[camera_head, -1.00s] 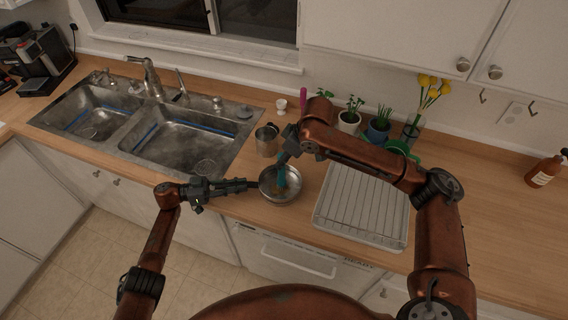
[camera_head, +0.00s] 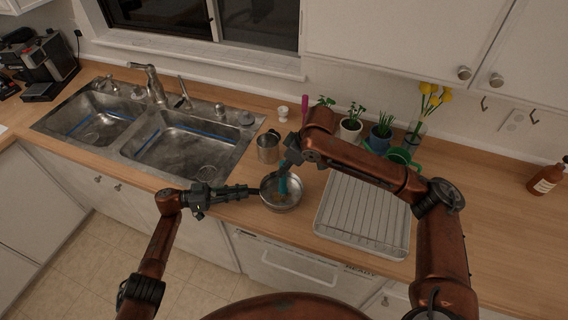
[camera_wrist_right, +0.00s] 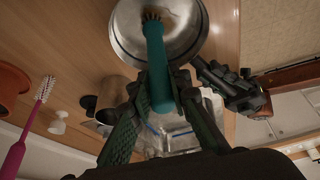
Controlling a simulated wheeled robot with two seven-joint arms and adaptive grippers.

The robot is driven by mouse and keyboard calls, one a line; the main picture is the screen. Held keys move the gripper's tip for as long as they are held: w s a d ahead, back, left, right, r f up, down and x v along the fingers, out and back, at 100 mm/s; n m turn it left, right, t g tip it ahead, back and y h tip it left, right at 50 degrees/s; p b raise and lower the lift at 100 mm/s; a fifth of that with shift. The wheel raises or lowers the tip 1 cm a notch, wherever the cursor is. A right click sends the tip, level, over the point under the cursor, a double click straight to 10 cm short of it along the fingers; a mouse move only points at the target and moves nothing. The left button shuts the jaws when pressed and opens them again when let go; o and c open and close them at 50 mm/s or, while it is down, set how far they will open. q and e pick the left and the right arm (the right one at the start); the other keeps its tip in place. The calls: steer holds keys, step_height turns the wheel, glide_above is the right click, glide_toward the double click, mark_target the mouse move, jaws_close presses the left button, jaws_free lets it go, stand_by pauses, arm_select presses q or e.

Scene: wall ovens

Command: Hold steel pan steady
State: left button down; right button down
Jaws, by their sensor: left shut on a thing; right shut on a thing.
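The steel pan (camera_head: 270,203) is a small round bowl-like pan near the counter's front edge, between the sink and the drying rack. It also fills the top of the right wrist view (camera_wrist_right: 125,30). My left gripper (camera_head: 250,191) is shut on the pan's handle from the left; the handle is mostly hidden by the fingers. My right gripper (camera_wrist_right: 163,100) is shut on a teal brush (camera_wrist_right: 157,62) above the pan. The brush's bristles point down into the pan, where a brownish patch shows. Whether the bristles touch the bottom is hard to tell.
A metal mug (camera_head: 267,150) stands just behind the pan. The double sink (camera_head: 125,135) is to the left. A drying rack (camera_head: 360,215) lies to the right, under my right arm. Potted plants (camera_head: 350,130) and a pink brush (camera_wrist_right: 17,155) stand behind.

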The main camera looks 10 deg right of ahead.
steer(key=shift+s+a, duration=0.25)
steer(key=shift+s, duration=0.45)
steer(key=shift+s+a, duration=0.3)
steer(key=shift+s, duration=0.4)
steer(key=shift+s+a, duration=0.25)
steer(key=shift+s, duration=0.45)
stand_by(1.6)
steer(key=shift+r, duration=0.1)
steer(key=shift+r, duration=3.05)
step_height(320, 180, up, 3)
steer(key=shift+f, duration=0.15)
